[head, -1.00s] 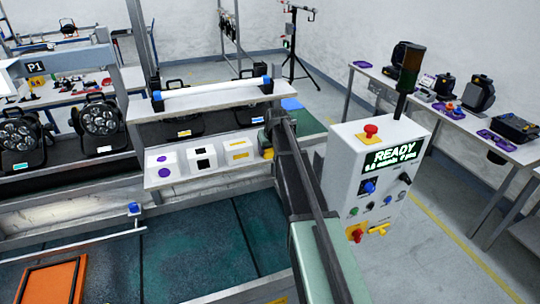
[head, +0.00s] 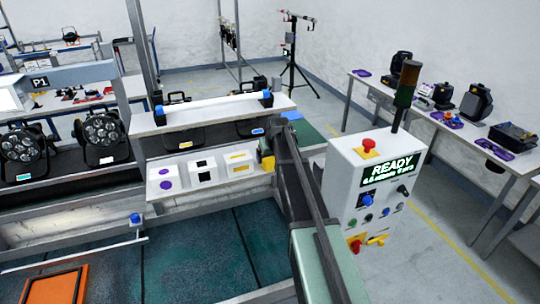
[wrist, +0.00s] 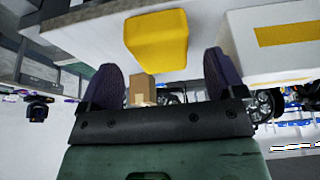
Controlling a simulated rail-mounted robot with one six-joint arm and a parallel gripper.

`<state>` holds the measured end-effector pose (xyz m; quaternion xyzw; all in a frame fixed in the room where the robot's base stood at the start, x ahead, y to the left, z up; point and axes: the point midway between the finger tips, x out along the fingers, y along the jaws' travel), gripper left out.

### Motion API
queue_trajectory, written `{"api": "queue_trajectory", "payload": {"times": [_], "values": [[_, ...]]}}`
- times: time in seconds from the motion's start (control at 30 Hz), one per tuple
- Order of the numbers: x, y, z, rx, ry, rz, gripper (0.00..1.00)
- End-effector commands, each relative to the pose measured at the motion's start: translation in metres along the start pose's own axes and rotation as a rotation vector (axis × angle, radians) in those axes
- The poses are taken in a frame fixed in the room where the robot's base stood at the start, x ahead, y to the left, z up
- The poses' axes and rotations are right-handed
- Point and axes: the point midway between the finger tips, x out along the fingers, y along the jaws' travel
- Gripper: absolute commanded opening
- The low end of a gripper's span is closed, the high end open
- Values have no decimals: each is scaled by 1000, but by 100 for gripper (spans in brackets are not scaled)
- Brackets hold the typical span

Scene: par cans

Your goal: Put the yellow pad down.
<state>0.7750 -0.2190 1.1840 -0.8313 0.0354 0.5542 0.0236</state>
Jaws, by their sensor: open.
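The yellow pad (head: 268,164) is at the right end of the lower shelf (head: 205,201), to the right of the white box with a yellow mark (head: 238,162). In the wrist view the yellow pad (wrist: 157,38) shows whole, ahead of my gripper (wrist: 160,64). The two dark fingers stand wide apart, one on each side below the pad, and nothing is between them in a grip. In the head view my gripper (head: 266,147) is right by the pad, partly hidden by my arm. Whether a finger touches the pad I cannot tell.
White boxes with a purple dot (head: 163,181) and black square (head: 202,173) stand left on the same shelf. An upper shelf with a white tube (head: 212,108) is above. A control box reading READY (head: 393,169) stands right of my arm.

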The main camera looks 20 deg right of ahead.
Motion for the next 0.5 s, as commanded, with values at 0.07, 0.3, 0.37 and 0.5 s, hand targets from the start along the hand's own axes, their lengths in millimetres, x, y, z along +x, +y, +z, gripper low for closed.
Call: {"api": "queue_trajectory", "payload": {"times": [0.07,0.3,0.37,0.5], "values": [[-35,0,-4,0,0,0,88],[-90,0,-3,0,0,0,88],[-95,0,-2,-1,0,0,88],[-94,-2,1,-1,-2,-1,88]]}}
